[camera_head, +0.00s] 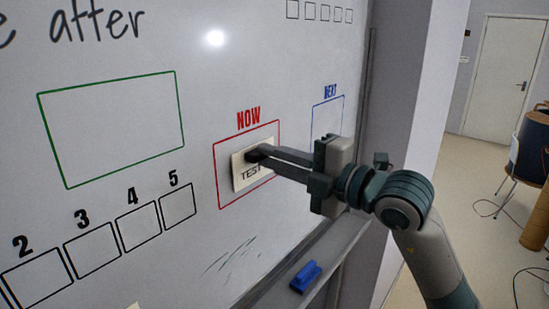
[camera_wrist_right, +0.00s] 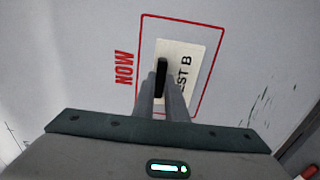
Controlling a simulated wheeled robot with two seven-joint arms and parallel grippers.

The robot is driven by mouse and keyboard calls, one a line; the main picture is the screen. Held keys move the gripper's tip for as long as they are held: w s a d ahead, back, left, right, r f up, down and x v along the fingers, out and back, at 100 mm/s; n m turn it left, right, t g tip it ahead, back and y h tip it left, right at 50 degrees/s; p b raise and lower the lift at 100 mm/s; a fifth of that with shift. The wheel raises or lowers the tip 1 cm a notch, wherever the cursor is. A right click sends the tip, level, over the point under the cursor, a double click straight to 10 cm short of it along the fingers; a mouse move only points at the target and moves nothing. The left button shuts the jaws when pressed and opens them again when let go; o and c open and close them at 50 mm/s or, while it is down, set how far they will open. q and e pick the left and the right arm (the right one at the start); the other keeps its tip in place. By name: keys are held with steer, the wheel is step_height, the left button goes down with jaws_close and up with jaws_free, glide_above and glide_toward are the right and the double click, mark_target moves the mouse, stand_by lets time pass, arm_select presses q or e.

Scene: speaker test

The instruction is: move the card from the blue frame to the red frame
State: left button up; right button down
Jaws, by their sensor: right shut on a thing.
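The cream card (camera_head: 241,180), lettered "TEST", is against the whiteboard inside the red frame (camera_head: 217,180) under the word "NOW". It also shows in the wrist view (camera_wrist_right: 191,52), within the red outline. My right gripper (camera_head: 262,155) comes in from the right. Its fingers are shut on the black grip on the card's face, and they hide part of the lettering. The blue frame (camera_head: 328,103) under "NEXT" is to the right; my gripper covers its lower part, and the part that shows is bare. My left gripper is not in view.
A green frame (camera_head: 70,186) and a row of numbered black boxes (camera_head: 90,250) are on the board at left, empty where visible. A blue eraser (camera_head: 306,277) lies on the ledge below the board.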

steer(key=shift+w+a, duration=0.2)
steer(key=shift+a, duration=0.15)
stand_by(0.5)
steer(key=c, duration=1.3)
jaws_free()
steer(key=shift+s+d, duration=0.1)
steer(key=shift+d, duration=0.05)
steer(key=v, duration=0.6)
steer(key=shift+s+d, duration=0.25)
steer(key=shift+d, duration=0.05)
